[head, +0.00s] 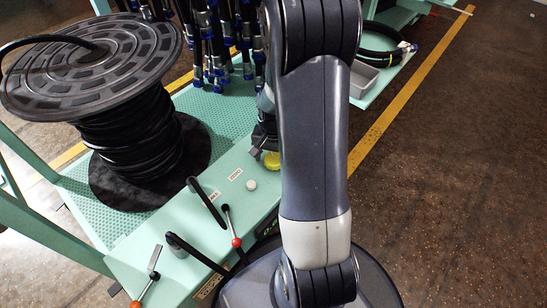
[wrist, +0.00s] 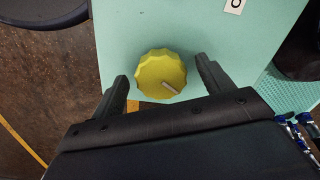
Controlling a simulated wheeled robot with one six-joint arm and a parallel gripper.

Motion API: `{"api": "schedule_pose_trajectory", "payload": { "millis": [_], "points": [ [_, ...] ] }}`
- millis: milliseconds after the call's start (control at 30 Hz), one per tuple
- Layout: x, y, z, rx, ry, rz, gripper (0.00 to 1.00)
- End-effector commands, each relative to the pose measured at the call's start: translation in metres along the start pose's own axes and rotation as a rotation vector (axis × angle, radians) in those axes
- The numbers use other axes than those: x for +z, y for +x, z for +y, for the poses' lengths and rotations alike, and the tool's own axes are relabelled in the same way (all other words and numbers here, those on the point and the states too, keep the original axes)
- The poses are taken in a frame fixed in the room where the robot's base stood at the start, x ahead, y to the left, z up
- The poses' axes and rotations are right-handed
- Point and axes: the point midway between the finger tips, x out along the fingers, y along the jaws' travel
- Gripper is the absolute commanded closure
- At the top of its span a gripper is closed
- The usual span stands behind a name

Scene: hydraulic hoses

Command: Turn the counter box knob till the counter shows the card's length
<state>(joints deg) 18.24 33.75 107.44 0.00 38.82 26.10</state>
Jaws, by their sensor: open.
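A yellow fluted knob (wrist: 160,73) with a pale pointer mark sits on the mint-green counter box top (wrist: 125,25). In the wrist view my gripper (wrist: 163,82) is open, with one dark finger to the left of the knob and one to the right, both apart from it. In the head view the knob (head: 271,160) shows partly beside my arm, and my gripper (head: 262,148) is mostly hidden behind the arm. The counter's digits are largely covered by my arm; only a small part of a dark display (head: 268,229) shows, unreadable. I cannot make out the card.
A large black hose reel (head: 90,65) stands at the left. A white button (head: 251,184), bent black handles (head: 207,203) and a red-balled lever (head: 236,241) are on the box near the knob. Several hoses with blue fittings (head: 215,75) hang behind.

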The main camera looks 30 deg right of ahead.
Motion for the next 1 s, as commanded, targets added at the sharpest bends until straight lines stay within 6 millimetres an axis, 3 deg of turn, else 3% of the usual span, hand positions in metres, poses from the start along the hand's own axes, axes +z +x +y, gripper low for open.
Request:
{"api": "schedule_pose_trajectory", "payload": {
  "millis": [167,700,1000],
  "points": [
    [0.0,-0.0004,0.0,0.0,0.0,0.0,0.26],
    [-0.0001,-0.0006,-0.0001,0.0,0.0,0.0,0.69],
    [-0.0002,-0.001,0.0004,0.0,-0.102,0.001,0.69]
  ]
}}
